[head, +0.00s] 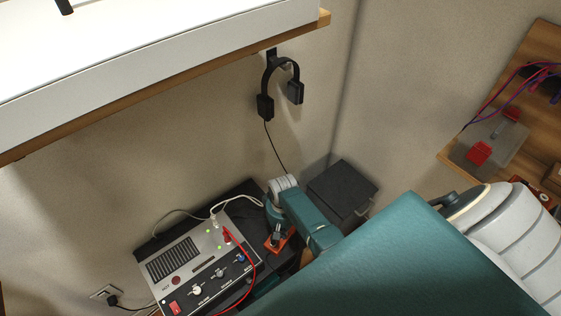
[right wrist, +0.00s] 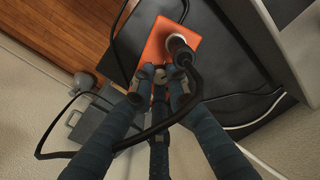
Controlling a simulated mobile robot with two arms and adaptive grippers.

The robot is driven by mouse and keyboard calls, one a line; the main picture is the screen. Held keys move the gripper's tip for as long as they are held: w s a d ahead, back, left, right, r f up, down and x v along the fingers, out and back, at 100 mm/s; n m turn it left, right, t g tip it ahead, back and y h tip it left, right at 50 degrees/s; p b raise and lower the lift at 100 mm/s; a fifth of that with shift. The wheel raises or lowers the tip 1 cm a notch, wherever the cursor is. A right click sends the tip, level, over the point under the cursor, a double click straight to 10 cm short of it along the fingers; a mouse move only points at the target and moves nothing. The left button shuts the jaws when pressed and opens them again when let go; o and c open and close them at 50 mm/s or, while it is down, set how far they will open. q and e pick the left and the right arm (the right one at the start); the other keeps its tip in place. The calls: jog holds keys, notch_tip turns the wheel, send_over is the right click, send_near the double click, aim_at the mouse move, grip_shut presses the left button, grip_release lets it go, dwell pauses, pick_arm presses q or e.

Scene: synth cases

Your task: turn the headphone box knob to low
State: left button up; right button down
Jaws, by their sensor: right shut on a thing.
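The headphone box is a small orange box (head: 271,246), partly hidden under my right gripper (head: 277,236) in the head view. In the right wrist view the orange box (right wrist: 160,42) shows its top, with a black cable plug in a round socket. My right gripper (right wrist: 161,77) reaches the near edge of the box. Its fingers are closed together on the box's small knob, which they mostly hide, so its setting cannot be read. My left gripper is in neither view.
A grey-and-black console (head: 197,265) with knobs, a red cable and a white cable stands left of the box. Black headphones (head: 265,105) hang under the white-topped shelf (head: 150,45), their cord running down. A dark grey case (head: 342,188) is behind my right arm.

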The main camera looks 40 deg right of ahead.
dwell(0.3)
jog(key=c, duration=1.7)
grip_release()
jog(key=shift+r, duration=0.1)
notch_tip(320, 180, up, 12)
jog(key=shift+d+f, duration=0.1)
jog(key=shift+d, duration=0.05)
